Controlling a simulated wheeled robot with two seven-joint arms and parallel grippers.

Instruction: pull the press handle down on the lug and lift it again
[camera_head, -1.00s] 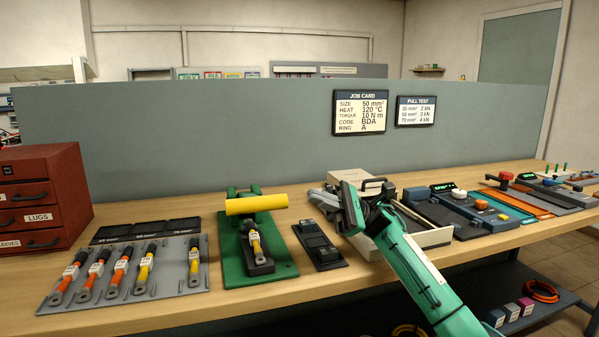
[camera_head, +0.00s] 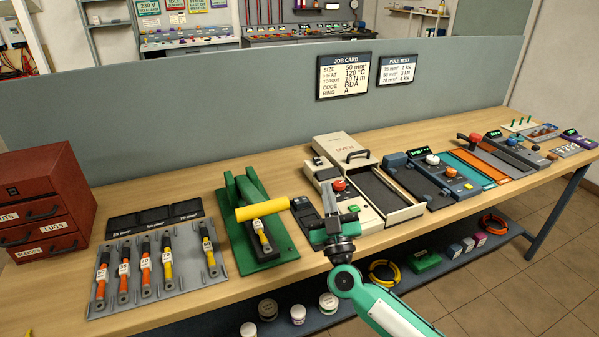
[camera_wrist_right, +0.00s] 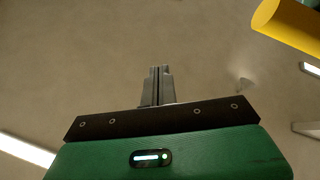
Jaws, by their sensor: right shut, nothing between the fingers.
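The green press (camera_head: 236,218) stands on the bench with its thick yellow handle (camera_head: 268,206) lying crosswise at its top. Under the handle, a lug on a cable with a yellow sleeve and white tag (camera_head: 263,236) rests in the press; the handle hides its rear part. My right gripper (camera_head: 328,186) is to the right of the handle, apart from it, shut and empty with its fingers pointing up. In the right wrist view the closed fingers (camera_wrist_right: 160,72) point toward the ceiling, and the yellow handle (camera_wrist_right: 290,25) shows at the upper right. My left gripper is out of view.
Left of the press is a grey rack (camera_head: 200,283) with several tagged cables. A red drawer cabinet (camera_head: 45,190) stands farther left. A cream heater unit (camera_head: 404,213) is right of my gripper. A grey partition (camera_head: 200,130) closes the back. The front bench strip is mostly clear.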

